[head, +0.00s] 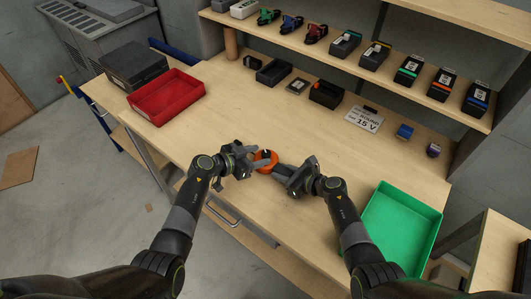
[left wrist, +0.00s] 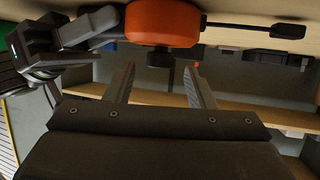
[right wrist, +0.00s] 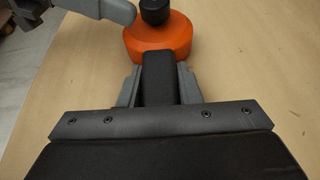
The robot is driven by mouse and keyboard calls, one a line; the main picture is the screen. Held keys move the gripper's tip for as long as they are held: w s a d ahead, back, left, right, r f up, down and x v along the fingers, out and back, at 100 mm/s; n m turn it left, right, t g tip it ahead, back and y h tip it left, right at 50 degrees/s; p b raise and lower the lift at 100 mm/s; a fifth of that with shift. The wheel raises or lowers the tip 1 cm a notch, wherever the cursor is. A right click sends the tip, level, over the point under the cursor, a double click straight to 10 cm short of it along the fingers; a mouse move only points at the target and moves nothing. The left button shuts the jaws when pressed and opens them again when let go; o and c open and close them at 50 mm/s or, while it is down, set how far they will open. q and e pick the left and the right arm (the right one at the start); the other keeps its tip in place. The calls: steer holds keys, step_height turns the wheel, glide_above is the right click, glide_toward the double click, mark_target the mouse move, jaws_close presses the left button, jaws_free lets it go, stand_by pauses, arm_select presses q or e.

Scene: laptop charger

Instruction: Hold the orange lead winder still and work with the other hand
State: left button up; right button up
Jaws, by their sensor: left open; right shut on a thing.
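The orange lead winder (head: 265,161) lies on the wooden table between my two grippers. In the right wrist view, the orange body (right wrist: 158,38) has a black knob on top and a black bar-shaped part (right wrist: 158,72) reaching toward me. My right gripper (head: 281,170) is shut on that black part. My left gripper (head: 250,157) is open at the winder's left side. In the left wrist view, the black knob (left wrist: 159,58) appears between the separated fingers, apparently not gripped. A black lead end (left wrist: 284,29) sticks out from the winder there.
A red tray (head: 166,97) stands at the left and a green tray (head: 402,225) at the right front. A shelf above holds chargers and coiled leads. The table's middle is mostly clear.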

mark_target(264, 153)
arm_select(q)
steer(key=shift+x, duration=1.9)
steer(key=c, duration=1)
steer(key=shift+o, duration=0.2)
steer(key=shift+a+f+m+g+h, duration=0.15)
steer(key=shift+m+g+h, duration=0.75)
steer(key=shift+m+g, duration=1.5)
steer(key=shift+g, duration=0.2)
steer(key=o, duration=1)
steer(key=shift+c, duration=0.2)
